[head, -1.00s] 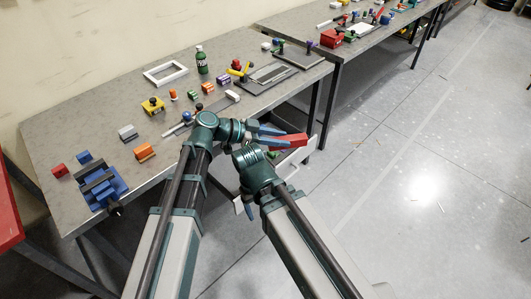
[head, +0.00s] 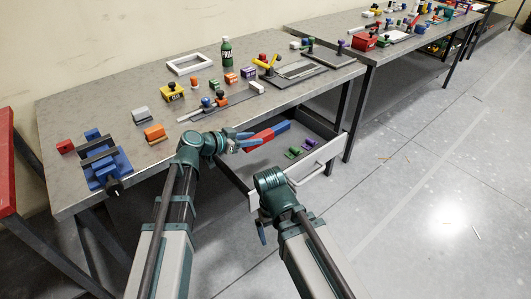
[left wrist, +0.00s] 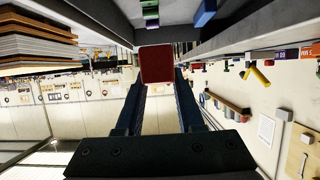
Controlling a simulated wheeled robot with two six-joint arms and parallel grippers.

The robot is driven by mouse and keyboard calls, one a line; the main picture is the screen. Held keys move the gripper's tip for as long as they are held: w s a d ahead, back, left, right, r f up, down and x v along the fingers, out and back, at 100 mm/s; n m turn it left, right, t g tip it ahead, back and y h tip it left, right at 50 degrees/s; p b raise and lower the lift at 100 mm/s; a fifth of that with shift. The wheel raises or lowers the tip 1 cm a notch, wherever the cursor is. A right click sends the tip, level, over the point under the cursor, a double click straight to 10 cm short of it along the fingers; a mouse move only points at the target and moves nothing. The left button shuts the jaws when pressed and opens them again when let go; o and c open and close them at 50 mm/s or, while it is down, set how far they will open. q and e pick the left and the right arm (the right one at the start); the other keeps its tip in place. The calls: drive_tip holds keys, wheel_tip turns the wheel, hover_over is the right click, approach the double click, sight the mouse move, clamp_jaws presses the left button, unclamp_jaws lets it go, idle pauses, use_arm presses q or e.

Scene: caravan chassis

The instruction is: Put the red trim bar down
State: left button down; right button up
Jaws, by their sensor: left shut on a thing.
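My left gripper (head: 246,141), with blue fingers, is shut on the red trim bar (head: 263,137). It holds the bar at the front edge of the bench, by the open drawer (head: 325,169). In the left wrist view, the red end of the bar (left wrist: 156,63) shows between the dark fingers. A blue piece (head: 282,127) shows just past the bar's far end; I cannot tell whether they touch. My right gripper (head: 262,232) hangs low in front of the drawer, mostly hidden behind its own arm; its jaw state is unclear.
Green (head: 294,152) and purple (head: 309,144) pieces lie in the drawer. The bench (head: 90,115) carries a blue vise (head: 105,168), a white frame (head: 188,64), a green bottle (head: 227,53) and several small coloured blocks. Clear floor lies to the right.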

use_arm(q)
drive_tip(key=shift+f+b, duration=4.85)
drive_tip(key=shift+f, duration=0.1)
drive_tip(key=shift+f+b, duration=0.65)
drive_tip(key=c, duration=0.5)
unclamp_jaws()
drive_tip(key=shift+r, duration=0.1)
